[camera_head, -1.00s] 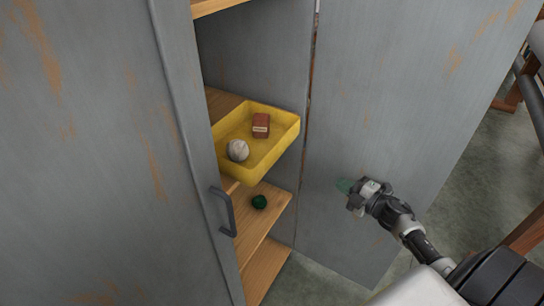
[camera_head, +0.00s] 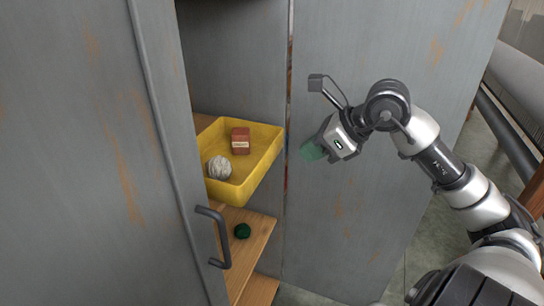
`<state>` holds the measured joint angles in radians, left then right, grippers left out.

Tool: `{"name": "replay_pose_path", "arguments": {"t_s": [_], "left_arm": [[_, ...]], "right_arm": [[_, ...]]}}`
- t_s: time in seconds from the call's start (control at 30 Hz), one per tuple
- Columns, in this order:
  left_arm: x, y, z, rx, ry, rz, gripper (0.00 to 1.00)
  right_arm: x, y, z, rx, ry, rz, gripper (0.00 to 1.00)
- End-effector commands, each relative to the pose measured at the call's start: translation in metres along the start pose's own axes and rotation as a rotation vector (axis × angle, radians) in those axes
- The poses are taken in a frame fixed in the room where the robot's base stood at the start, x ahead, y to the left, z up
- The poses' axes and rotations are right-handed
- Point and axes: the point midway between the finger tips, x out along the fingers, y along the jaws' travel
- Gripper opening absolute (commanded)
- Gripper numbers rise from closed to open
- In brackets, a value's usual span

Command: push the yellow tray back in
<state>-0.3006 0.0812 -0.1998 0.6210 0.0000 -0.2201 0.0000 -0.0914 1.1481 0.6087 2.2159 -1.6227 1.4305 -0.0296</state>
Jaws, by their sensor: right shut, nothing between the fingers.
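The yellow tray (camera_head: 262,158) sits on a wooden shelf inside the grey metal cabinet, with its front part sticking out past the shelf edge. A white wool ball (camera_head: 219,167) and a reddish-brown block with a pale label (camera_head: 240,140) lie in it. My right gripper (camera_head: 310,151) is shut and empty, to the right of the tray and apart from it in the picture, in front of the right door. Its green fingertips point left. My left gripper is not in view.
The left cabinet door (camera_head: 80,150) with a dark handle (camera_head: 222,238) covers the cabinet's left part. The right door (camera_head: 350,215) stands open. A dark green wool ball (camera_head: 242,231) lies on the lower shelf (camera_head: 252,243).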

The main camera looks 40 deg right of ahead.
Motion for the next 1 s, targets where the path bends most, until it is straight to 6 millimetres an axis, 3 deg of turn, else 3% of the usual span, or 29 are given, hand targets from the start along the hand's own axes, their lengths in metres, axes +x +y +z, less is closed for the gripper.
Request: {"name": "replay_pose_path", "arguments": {"t_s": [0.37,0.7,1.0], "left_arm": [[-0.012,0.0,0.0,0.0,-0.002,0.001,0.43],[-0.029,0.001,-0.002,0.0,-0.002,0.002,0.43],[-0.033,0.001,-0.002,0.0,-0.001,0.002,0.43]], "right_arm": [[0.057,0.0,0.001,0.001,0.001,0.002,0.0],[0.076,0.0,0.023,0.004,-0.004,0.003,0.0],[0.086,0.0,0.028,0.003,-0.001,0.002,0.0]]}}
